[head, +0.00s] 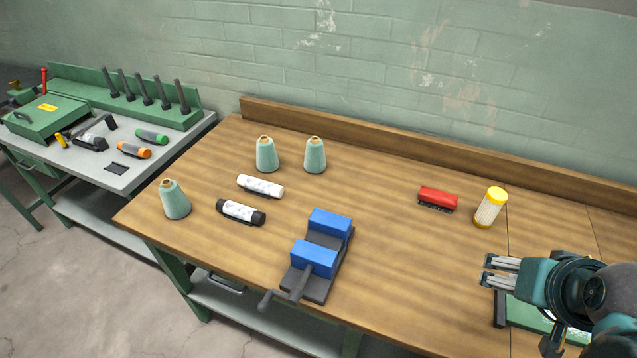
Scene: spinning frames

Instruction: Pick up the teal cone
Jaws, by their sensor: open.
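Three teal cones with tan tops stand upright on the wooden bench in the head view. One teal cone (175,200) is near the bench's left end. A second teal cone (266,156) and a third teal cone (315,156) stand side by side farther back. My gripper (487,271) is at the lower right, above the bench, with its fingers pointing left. It is open and empty, far to the right of all three cones.
A blue and grey vise (315,258) sits at the bench's front edge. A white tube (260,187) and a black-ended tube (241,212) lie near the cones. The bench middle is clear.

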